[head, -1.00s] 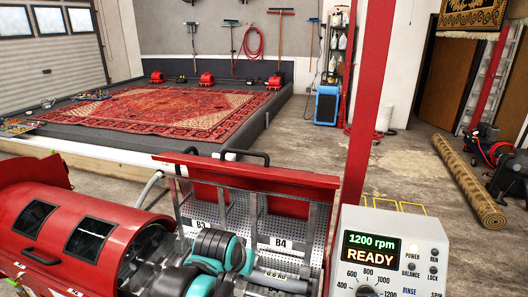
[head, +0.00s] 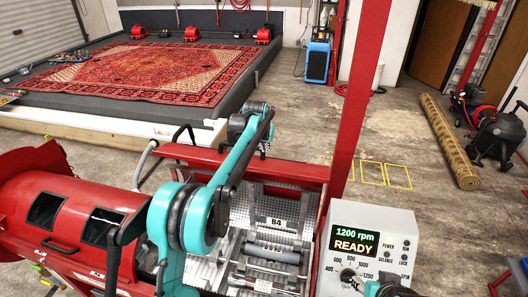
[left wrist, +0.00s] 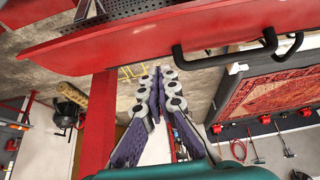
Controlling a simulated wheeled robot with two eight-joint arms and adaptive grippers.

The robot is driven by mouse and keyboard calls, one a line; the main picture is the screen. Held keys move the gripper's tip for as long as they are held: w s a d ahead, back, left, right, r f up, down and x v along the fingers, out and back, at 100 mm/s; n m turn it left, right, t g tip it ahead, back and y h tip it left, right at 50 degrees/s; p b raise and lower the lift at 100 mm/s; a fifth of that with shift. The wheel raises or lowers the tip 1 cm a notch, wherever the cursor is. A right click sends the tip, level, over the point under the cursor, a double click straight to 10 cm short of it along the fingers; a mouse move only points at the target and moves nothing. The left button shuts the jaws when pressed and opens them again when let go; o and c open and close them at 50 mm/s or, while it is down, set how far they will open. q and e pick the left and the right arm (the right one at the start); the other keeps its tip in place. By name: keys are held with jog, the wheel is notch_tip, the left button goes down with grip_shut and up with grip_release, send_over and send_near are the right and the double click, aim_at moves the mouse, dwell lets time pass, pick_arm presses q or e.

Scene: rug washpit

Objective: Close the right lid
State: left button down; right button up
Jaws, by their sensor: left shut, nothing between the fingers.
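The right lid (head: 300,172) of the red machine stands open, its long red panel raised behind the perforated bay marked B4. In the left wrist view the lid (left wrist: 150,45) crosses the top as a wide red panel with black bar handles (left wrist: 225,56). My teal left arm reaches over the machine. My left gripper (head: 250,118) is beyond the lid's top edge near a handle. In the left wrist view the gripper's fingers (left wrist: 158,72) are together and empty, close to the lid panel; contact cannot be told.
The curved red cover (head: 75,215) with dark windows is at the left. A white control box (head: 365,250) reading READY stands right of the bay, by a red post (head: 350,110). A rolled rug (head: 450,140) lies on the open floor at right. A patterned rug (head: 165,70) lies behind.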

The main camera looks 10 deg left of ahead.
aim_at(265, 170)
pick_arm(q)
jog(key=p+x, duration=0.1)
jog(key=x, duration=0.8)
jog(key=shift+w+f, duration=0.1)
jog(key=s, duration=0.3)
jog(key=shift+f+p, duration=0.25)
jog(key=shift+p, duration=0.1)
jog(key=shift+s, duration=0.6)
jog(key=shift+w+f, duration=0.1)
jog(key=shift+f, duration=0.05)
